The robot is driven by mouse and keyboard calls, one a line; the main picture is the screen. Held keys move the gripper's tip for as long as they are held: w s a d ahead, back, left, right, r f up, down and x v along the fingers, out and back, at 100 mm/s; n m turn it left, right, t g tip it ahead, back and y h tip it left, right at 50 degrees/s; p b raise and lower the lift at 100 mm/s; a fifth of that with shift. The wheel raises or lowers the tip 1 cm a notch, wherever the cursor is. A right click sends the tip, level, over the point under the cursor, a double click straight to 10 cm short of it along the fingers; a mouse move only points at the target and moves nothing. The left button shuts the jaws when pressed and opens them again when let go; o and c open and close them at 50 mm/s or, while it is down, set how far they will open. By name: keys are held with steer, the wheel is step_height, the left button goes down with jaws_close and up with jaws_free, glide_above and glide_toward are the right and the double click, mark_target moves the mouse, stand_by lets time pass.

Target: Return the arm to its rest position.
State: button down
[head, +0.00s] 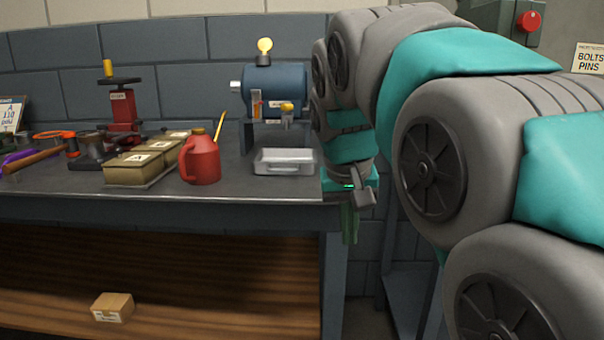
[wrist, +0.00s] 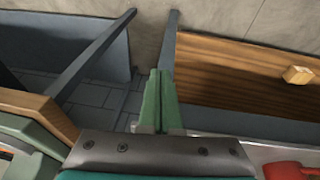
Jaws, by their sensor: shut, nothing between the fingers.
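My gripper (head: 349,238) hangs with its green fingers pointing down, just beyond the right end of the workbench (head: 60,186) in the head view. In the wrist view, the two green fingers of my gripper (wrist: 158,85) lie together, with nothing between them. My arm is bent and fills the right side of the head view, hiding part of the wall and floor behind it.
A metal tray (head: 285,168) sits near the bench's right end, below a blue machine (head: 275,90). A red can (head: 201,160) and lettered boxes (head: 140,170) stand further left. A cardboard box (head: 113,307) lies on the lower shelf, also in the wrist view (wrist: 297,75).

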steer(key=s+d+f+g, duration=0.2)
steer(key=s+d+f, duration=0.1)
steer(key=s+f, duration=0.8)
steer(key=s+d+f+g+y, duration=0.1)
steer(key=s+d+f, duration=0.3)
steer(key=s+f, duration=0.8)
steer(key=s+g, duration=0.1)
steer(key=s, duration=0.4)
steer(key=shift+f+g, duration=0.2)
steer(key=shift+g, duration=0.2)
steer(key=c, duration=1.5)
jaws_free()
steer(key=shift+d, duration=0.1)
